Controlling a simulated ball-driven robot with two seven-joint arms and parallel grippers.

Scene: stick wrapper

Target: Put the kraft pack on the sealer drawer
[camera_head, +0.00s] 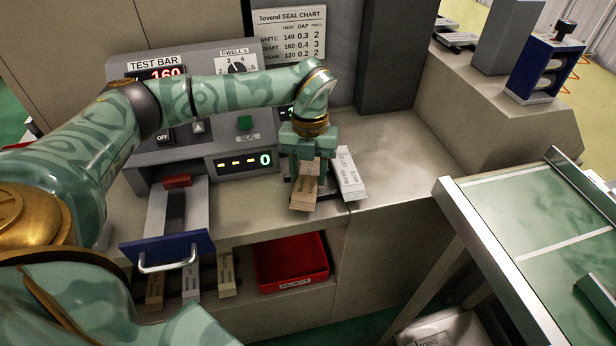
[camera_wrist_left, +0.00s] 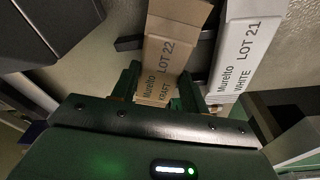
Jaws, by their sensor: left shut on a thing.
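The kraft pack (camera_head: 303,193) is a tan box on the counter's right part; the left wrist view shows it (camera_wrist_left: 176,40) printed "Muretto KRAFT LOT 22". My left gripper (camera_head: 308,160) is shut on it, with a finger on each side in the left wrist view (camera_wrist_left: 158,88). I cannot tell whether the pack is lifted off its support. The sealer drawer (camera_head: 157,222) stands pulled out to the left, with a blue front and a metal handle. My right gripper is not in view.
A white pack (camera_head: 350,174) lies close beside the kraft pack. The sealer panel (camera_head: 206,142) stands behind, reading 160. A red bin (camera_head: 291,262) and several packs (camera_head: 226,274) are on the shelf below. The counter is clear between drawer and gripper.

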